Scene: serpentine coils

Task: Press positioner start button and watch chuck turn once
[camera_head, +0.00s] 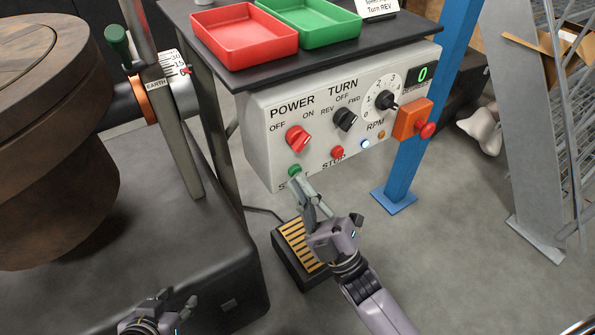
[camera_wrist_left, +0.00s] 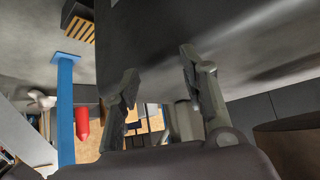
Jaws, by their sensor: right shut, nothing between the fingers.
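The green start button (camera_head: 294,171) is at the lower left of the white control box (camera_head: 262,140), above a partly hidden label. My right gripper (camera_head: 299,181) is shut and empty, its fingertips at or just below the button; I cannot tell whether they touch it. The green display (camera_head: 422,74) reads 0. The large brown round chuck (camera_head: 35,45) stands at the far left, partly cut off. My left gripper (camera_head: 178,299) is open and empty over the dark positioner base (camera_head: 228,262), low in the head view. Its spread fingers also show in the left wrist view (camera_wrist_left: 158,75).
The box carries a red power knob (camera_head: 297,138), a black turn switch (camera_head: 345,119), a red stop button (camera_head: 337,152) and an orange emergency stop housing (camera_head: 409,118). Red (camera_head: 240,45) and green (camera_head: 312,30) trays sit above. A foot pedal (camera_head: 296,250) lies below.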

